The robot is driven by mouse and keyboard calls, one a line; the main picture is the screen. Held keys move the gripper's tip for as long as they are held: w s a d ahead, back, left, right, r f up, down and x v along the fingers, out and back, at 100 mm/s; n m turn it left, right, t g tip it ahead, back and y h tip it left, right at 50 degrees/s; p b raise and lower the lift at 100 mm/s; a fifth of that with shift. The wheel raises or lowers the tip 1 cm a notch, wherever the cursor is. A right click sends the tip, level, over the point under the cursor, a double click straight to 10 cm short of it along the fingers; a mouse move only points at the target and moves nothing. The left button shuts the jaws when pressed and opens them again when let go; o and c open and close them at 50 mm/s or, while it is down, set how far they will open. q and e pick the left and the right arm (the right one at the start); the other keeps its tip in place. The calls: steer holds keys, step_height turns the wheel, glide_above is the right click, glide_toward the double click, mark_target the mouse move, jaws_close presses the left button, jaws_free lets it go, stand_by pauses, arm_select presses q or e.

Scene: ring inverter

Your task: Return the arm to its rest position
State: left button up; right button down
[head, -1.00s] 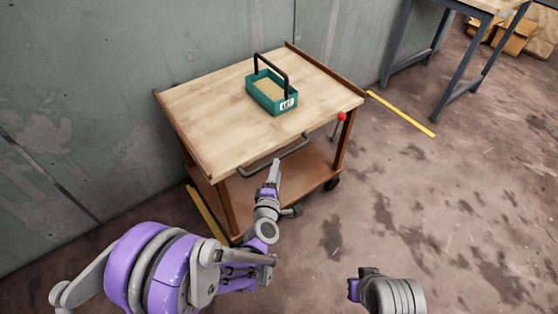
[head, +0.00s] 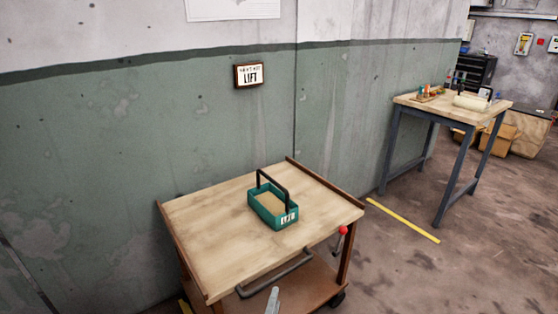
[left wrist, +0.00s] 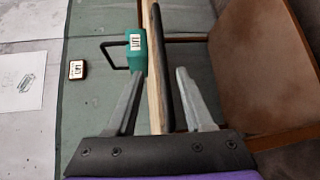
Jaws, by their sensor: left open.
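My left gripper (left wrist: 158,95) is open and empty in the left wrist view, its two fingers apart with the cart's edge seen beyond them. In the head view only a fingertip of it (head: 273,300) shows at the bottom edge, in front of the cart's handle. The cart (head: 225,245) has a wooden top and stands against the green wall. A teal caddy (head: 272,220) with a dark handle and a LIFT label stands upright on the cart top, apart from the gripper. My right gripper is not in view.
A LIFT sign (head: 249,75) hangs on the wall. A workbench (head: 408,102) with tools stands at the right, with cardboard boxes (head: 500,138) behind it. A red-knobbed lever (head: 343,231) is at the cart's right corner. The floor at the right is clear.

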arm_select(q)
steer(key=s+a+m+g+y, duration=0.2)
steer(key=s+a+m+g, duration=0.55)
steer(key=s, duration=0.65)
steer(key=s+a+m+g+y, duration=0.1)
steer(key=s+a+m+g, duration=0.3)
steer(key=s+a+m, duration=0.85)
steer(key=d+r+n+p, duration=0.1)
steer(key=d+r+p, duration=0.1)
steer(key=r+p, duration=0.9)
steer(key=s+d+r+n+p, duration=0.1)
steer(key=r+n+p, duration=0.1)
steer(key=r+p, duration=0.9)
step_height(320, 180, up, 4)
steer(key=shift+d+r+t, duration=0.15)
steer(key=shift+d+t, duration=0.25)
steer(key=shift+t, duration=0.05)
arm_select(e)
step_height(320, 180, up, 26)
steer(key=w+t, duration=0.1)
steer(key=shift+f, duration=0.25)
arm_select(q)
steer(key=shift+s, duration=0.1)
